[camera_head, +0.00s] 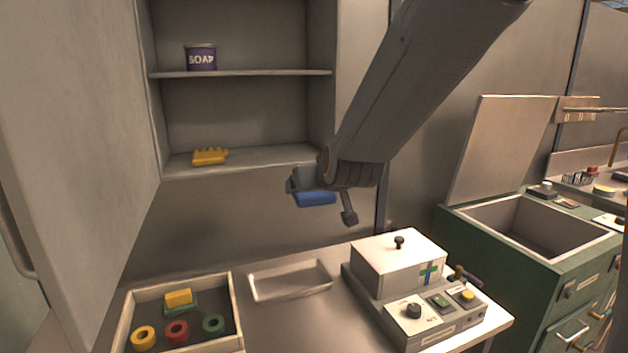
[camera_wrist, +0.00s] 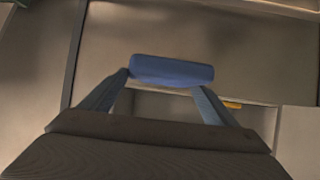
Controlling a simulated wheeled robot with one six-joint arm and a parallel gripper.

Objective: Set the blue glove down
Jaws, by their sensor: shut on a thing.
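My gripper (camera_wrist: 165,90) is shut on a blue glove (camera_wrist: 171,71), which spans between its two fingers in the wrist view. In the head view the blue glove (camera_head: 315,198) shows under my gripper (camera_head: 325,200), partly hidden by it. The glove is held in the air, in front of the back wall, to the right of the open cabinet's lower shelf and above the counter.
A yellow glove-like thing (camera_head: 209,156) lies on the lower shelf (camera_head: 260,158); a soap tin (camera_head: 200,57) stands above. On the counter are a shallow tray (camera_head: 290,281), a white machine (camera_head: 397,262) and a box (camera_head: 236,310) with coloured rings. An open sink-like basin (camera_head: 528,228) is right.

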